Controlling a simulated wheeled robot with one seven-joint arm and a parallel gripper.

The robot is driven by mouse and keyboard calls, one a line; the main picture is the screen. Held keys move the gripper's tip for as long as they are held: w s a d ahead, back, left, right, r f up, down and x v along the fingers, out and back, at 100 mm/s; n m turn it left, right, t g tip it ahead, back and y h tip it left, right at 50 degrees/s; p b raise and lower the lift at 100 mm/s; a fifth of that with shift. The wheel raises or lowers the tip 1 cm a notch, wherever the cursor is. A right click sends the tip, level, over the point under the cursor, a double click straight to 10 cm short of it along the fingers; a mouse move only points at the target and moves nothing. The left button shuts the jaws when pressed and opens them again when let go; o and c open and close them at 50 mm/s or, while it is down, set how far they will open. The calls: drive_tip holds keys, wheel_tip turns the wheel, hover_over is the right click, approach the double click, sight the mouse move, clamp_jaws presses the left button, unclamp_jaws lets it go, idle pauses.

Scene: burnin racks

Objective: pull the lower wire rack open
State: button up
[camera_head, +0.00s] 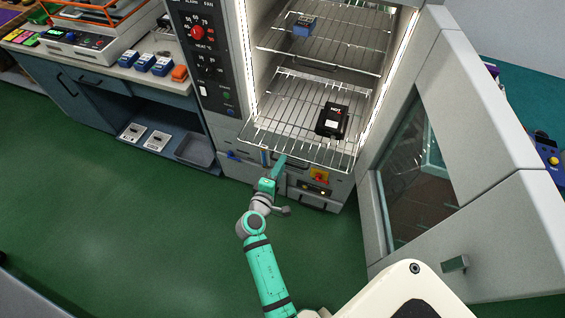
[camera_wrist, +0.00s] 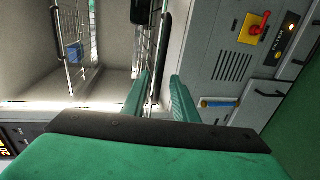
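The lower wire rack (camera_head: 290,112) sits in the open chamber, with its front part sticking out past the opening. A black device (camera_head: 332,121) lies on its right side. My gripper (camera_head: 279,164) is at the rack's front edge, left of its middle. In the wrist view, my gripper (camera_wrist: 162,76) has its two green fingers apart, with the rack's dark front handle bar (camera_wrist: 163,45) running between them. A gap shows beside the bar; contact cannot be made out. Part of the rack's wires (camera_wrist: 143,45) shows left of the bar.
The upper wire rack (camera_head: 335,38) holds a blue device (camera_head: 304,26). The chamber door (camera_head: 465,140) stands open at the right. A control panel (camera_head: 203,45) is left of the opening. Below the rack is a front panel with a red-and-yellow switch (camera_head: 320,175). Green floor (camera_head: 130,235) is clear at left.

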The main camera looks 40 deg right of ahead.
drive_tip(key=v, duration=0.8)
drive_tip(key=shift+s+a, duration=0.2)
drive_tip(key=s+a+f+t+y, duration=0.25)
drive_tip(key=s+a+y, duration=0.25)
drive_tip(key=s+a, duration=0.3)
drive_tip(key=s+a+f+t+y, duration=0.2)
drive_tip(key=s+a+f+y, duration=0.15)
drive_tip(key=s+a, duration=0.4)
drive_tip(key=s+a+r+m+t+y, duration=0.1)
drive_tip(key=s+a+r+m+y, duration=0.1)
drive_tip(key=r, duration=0.5)
drive_tip(key=s+a+r+m+t+y, duration=0.1)
drive_tip(key=s+a+r+m+y, duration=0.1)
drive_tip(key=s+a+r+m, duration=0.2)
drive_tip(key=s+a+r, duration=0.2)
drive_tip(key=s+r, duration=0.2)
drive_tip(key=shift+a+m, duration=0.3)
drive_tip(key=shift+a, duration=0.05)
